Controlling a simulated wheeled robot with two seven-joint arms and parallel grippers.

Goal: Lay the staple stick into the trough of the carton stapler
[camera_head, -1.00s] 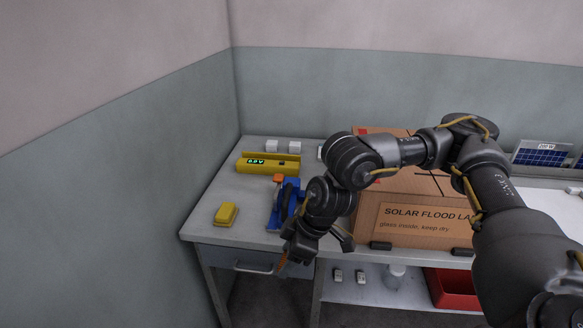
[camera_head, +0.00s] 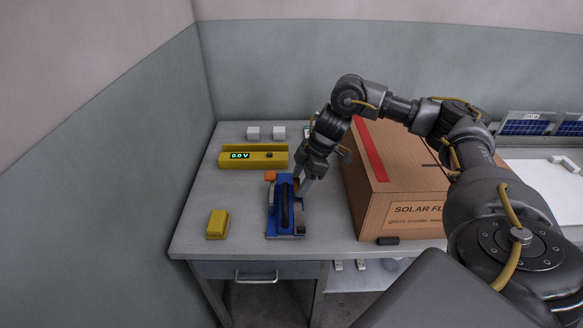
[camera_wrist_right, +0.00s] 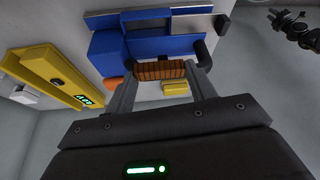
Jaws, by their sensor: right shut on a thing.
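The blue carton stapler (camera_head: 272,222) lies on the left part of the table, with a dark handle along it and an orange part at its far end. My right gripper (camera_head: 302,186) is at the stapler's far right side. In the wrist view it is shut on the copper-brown, ribbed staple stick (camera_wrist_right: 158,71), which lies crosswise between the fingertips. The blue stapler body (camera_wrist_right: 150,43) is close beyond the stick there. I cannot tell whether stick and stapler touch. The trough is not clearly visible.
A yellow meter (camera_head: 254,157) reading 0.0 V lies behind the stapler, with two white blocks (camera_head: 253,133) further back. A yellow block (camera_head: 217,223) lies to the left. A large carton (camera_head: 400,190) stands close on the right. Table (camera_head: 192,235) between the yellow block and stapler is bare.

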